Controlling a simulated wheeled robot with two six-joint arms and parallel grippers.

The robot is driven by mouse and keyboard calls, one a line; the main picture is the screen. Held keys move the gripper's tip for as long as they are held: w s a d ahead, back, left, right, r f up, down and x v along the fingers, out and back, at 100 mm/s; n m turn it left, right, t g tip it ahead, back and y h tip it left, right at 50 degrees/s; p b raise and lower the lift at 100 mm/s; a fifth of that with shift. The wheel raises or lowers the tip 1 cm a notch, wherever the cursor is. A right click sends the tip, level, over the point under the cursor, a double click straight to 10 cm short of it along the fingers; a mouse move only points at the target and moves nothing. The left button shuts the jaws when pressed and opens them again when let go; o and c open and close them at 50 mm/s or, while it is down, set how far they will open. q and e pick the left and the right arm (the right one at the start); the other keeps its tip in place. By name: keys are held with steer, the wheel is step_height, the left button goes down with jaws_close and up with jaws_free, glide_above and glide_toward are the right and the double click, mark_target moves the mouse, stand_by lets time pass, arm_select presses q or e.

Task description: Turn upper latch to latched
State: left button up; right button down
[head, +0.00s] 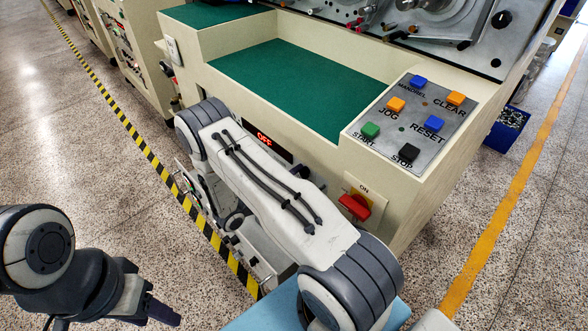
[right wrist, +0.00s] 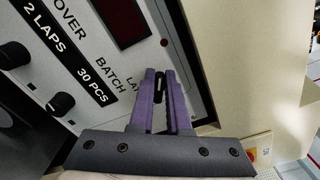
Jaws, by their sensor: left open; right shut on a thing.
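In the right wrist view, my right gripper (right wrist: 160,78) has its purple fingers closed on both sides of a small black latch handle (right wrist: 159,86) on a light grey panel. The handle looks upright in that picture, roughly in line with the fingers. A partly hidden label starting "LAT" is printed beside it. I cannot tell from the label whether this is the upper latch. In the head view, my right arm covers part of the machine front, and its gripper cannot be made out. My left gripper (head: 162,313) is low at the left, open and empty, away from the machine.
The panel (right wrist: 100,75) also carries black knobs (right wrist: 61,104), a dark display (right wrist: 122,22) and a small red lamp (right wrist: 164,42). In the head view, a button plate (head: 410,125) and red switch (head: 355,206) are right of my arm. Speckled floor (head: 90,150) is clear at left.

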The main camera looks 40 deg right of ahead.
steer(key=n, duration=0.3)
steer(key=f+n, duration=0.1)
steer(key=n, duration=0.1)
steer(key=shift+w+n+p, duration=0.15)
steer(key=shift+n+p, duration=0.2)
steer(key=shift+n, duration=0.35)
steer(key=c, duration=0.9)
jaws_free()
steer(key=a, duration=0.7)
steer(key=s+a+b, duration=0.1)
steer(key=a, duration=0.2)
steer(key=shift+a, duration=0.25)
